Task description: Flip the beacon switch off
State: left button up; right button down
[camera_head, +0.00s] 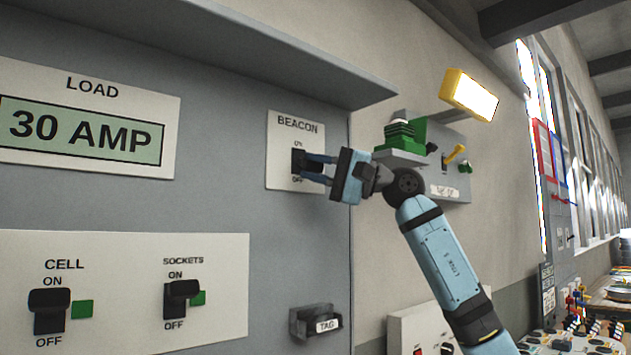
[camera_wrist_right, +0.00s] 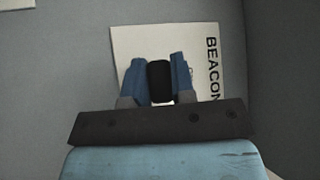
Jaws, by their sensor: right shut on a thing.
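The beacon switch (camera_head: 299,162) is a black toggle on a white plate (camera_head: 281,136) marked BEACON, with ON above and OFF below. My right gripper (camera_head: 312,168) reaches it from the right, with its blue fingers at the toggle. In the right wrist view the black toggle (camera_wrist_right: 160,82) sits between the two fingers (camera_wrist_right: 160,75), which are shut on it. The fingers partly cover the toggle, so I cannot tell whether it stands at ON or OFF. My left gripper is not in view.
The CELL switch (camera_head: 49,310) and SOCKETS switch (camera_head: 179,299) sit lower left, each beside a green square. A display (camera_head: 82,131) reads 30 AMP. A ledge (camera_head: 290,55) juts out above. A TAG holder (camera_head: 316,322) is below. A yellow-framed lamp (camera_head: 468,95) is at upper right.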

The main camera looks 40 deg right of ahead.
jog(key=shift+w+f+n+y+b, duration=0.2)
jog(key=shift+f+n+y+b, duration=0.35)
jog(key=shift+n+y+b, duration=0.3)
jog(key=shift+w+n+y+b, duration=0.1)
jog(key=shift+n+y+b, duration=0.15)
jog(key=shift+n+b, duration=0.25)
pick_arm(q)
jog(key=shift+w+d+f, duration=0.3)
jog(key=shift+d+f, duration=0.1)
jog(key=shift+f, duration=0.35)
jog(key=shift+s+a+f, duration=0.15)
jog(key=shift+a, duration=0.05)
pick_arm(e)
jog(key=shift+n, duration=0.25)
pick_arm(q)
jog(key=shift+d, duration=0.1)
pick_arm(e)
jog(key=c, duration=1)
grip_release()
jog(key=shift+o, duration=0.2)
pick_arm(q)
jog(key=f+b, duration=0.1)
jog(key=b, duration=0.1)
jog(key=shift+b, duration=0.3)
pick_arm(e)
jog(key=v, duration=1.4)
